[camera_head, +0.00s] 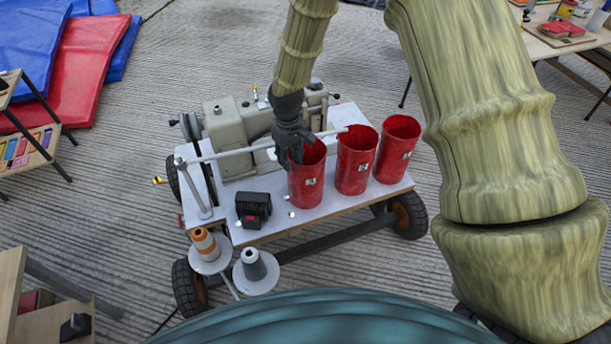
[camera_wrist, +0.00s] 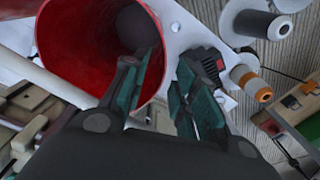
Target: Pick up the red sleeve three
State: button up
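Three red sleeves stand upright in a row on the cart's white top. The left sleeve (camera_head: 306,188) has a small label that seems to read 3. The middle sleeve (camera_head: 356,165) and the right sleeve (camera_head: 396,152) also carry small labels. My gripper (camera_head: 291,158) points down at the left rim of the left sleeve. In the wrist view, my gripper (camera_wrist: 166,85) is open. One finger overlaps the mouth of the red sleeve (camera_wrist: 75,45) and the other is outside, with the wall between them. I cannot tell whether either finger touches it.
The wheeled cart (camera_head: 262,226) carries a grey machine (camera_head: 232,138) behind the sleeves and a black block (camera_head: 253,207) to their left. An orange spool (camera_head: 205,244) and a grey spool (camera_head: 253,264) sit at its front left corner. A thin rod crosses close to my gripper.

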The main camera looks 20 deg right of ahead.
grip_shut()
